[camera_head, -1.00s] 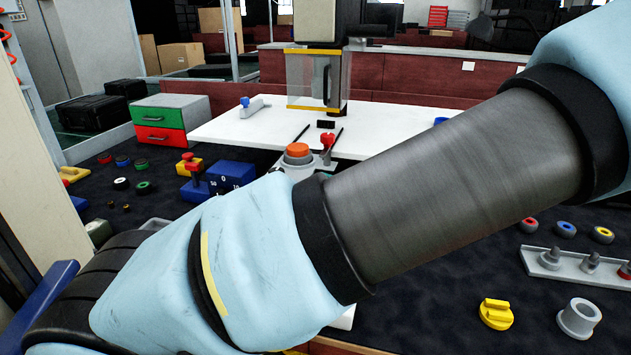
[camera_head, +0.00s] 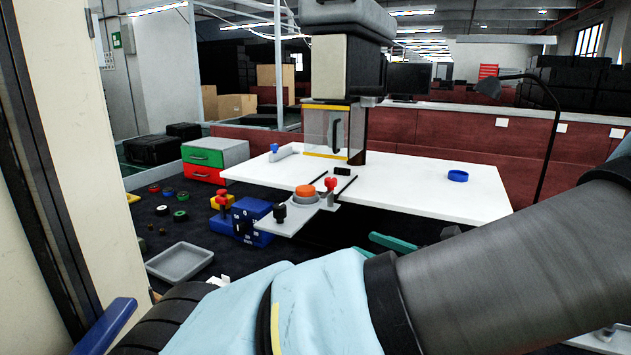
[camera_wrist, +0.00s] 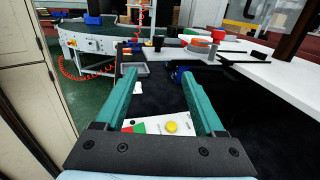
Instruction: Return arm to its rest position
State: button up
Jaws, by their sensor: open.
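My arm crosses the lower right of the head view, with its light blue sleeves and dark grey link. My gripper (camera_wrist: 160,95) shows in the wrist view with its two green fingers spread wide apart. Nothing is held between them. In the head view a green finger (camera_head: 392,243) shows just above my arm, and the rest of the gripper is hidden behind it. Beyond the fingers in the wrist view, a white panel with a yellow button (camera_wrist: 172,127) lies on the dark surface, apart from them.
A white table (camera_head: 420,185) carries a press machine (camera_head: 335,128) and a blue ring (camera_head: 458,176). An orange button (camera_head: 305,191) and a grey tray (camera_head: 180,262) are nearer. A green and red drawer box (camera_head: 215,158) stands left. A curved conveyor (camera_wrist: 95,40) shows in the wrist view.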

jog(key=s+a+f+n+g+h, duration=0.2)
jog(key=a+f+n+g+h, duration=0.15)
jog(key=a+n+g, duration=0.3)
jog(key=s+a+f+n+g+h, duration=0.2)
jog(key=a+f+n+g, duration=0.3)
jog(key=a+n+g, duration=0.15)
jog(key=w+a+r+n+t+h, duration=0.2)
jog(key=a+r+n+h, duration=0.2)
jog(key=n, duration=0.8)
notch_tip(320, 180, up, 3)
jog(key=h, duration=0.4)
jog(key=shift+w+a+f+t, duration=0.15)
jog(key=shift+w+a+t, duration=0.1)
jog(key=shift+t, duration=0.15)
